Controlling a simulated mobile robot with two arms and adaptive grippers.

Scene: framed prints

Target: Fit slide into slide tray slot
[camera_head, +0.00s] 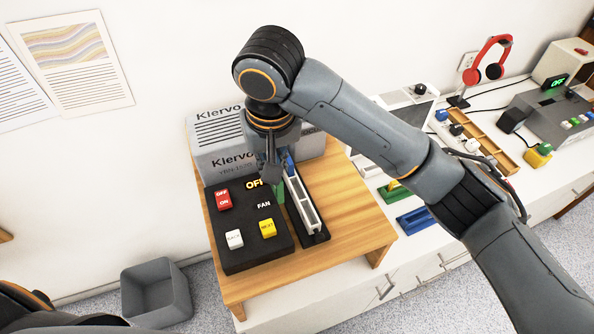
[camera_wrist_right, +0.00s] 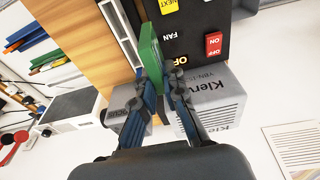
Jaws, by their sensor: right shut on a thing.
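A green slide (camera_wrist_right: 150,50) is pinched in my right gripper (camera_wrist_right: 163,78), which is shut on it. In the head view the slide (camera_head: 281,192) hangs below my right gripper (camera_head: 273,176), partly hidden by the fingers. The long white slide tray (camera_head: 307,212) lies just right of the slide, on a black base. A blue piece (camera_head: 290,163) shows near the tray's far end, close to the gripper. The slide appears beside the tray; whether they touch is unclear. My left gripper is out of view.
A black control box (camera_head: 237,247) with red, white and yellow buttons sits left of the tray. A grey projector (camera_head: 212,138) stands behind. All are on a wooden stand (camera_head: 355,222). A grey bin (camera_head: 156,293) is at lower left.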

